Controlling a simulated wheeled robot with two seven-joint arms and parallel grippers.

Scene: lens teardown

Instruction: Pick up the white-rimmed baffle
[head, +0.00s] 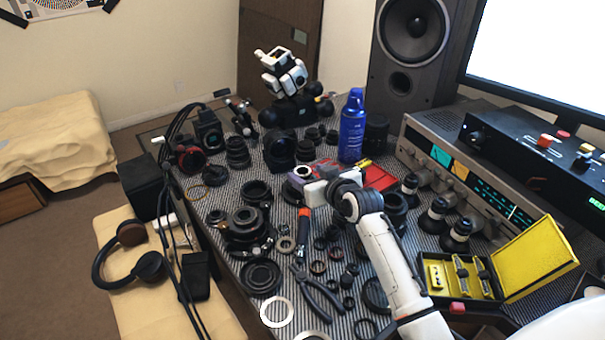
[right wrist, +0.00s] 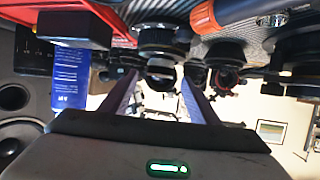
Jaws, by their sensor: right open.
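A small dark round part with a pale rim (head: 301,172), which looks like the white-rimmed baffle, stands mid-table just beyond my right gripper (head: 305,188). The gripper is open and partly hidden behind its own wrist. In the right wrist view, which shows the table upside down, the two fingers (right wrist: 160,100) stand apart. A dark round part with a pale edge (right wrist: 160,72) shows between or beyond them; I cannot tell whether it is the same part. No contact is visible. My left gripper is not in view.
An orange-handled tool (head: 303,225), pliers (head: 318,290) and several lens parts crowd the striped table. A yellow-lined case (head: 465,275) lies open at right, near the audio unit (head: 465,170).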

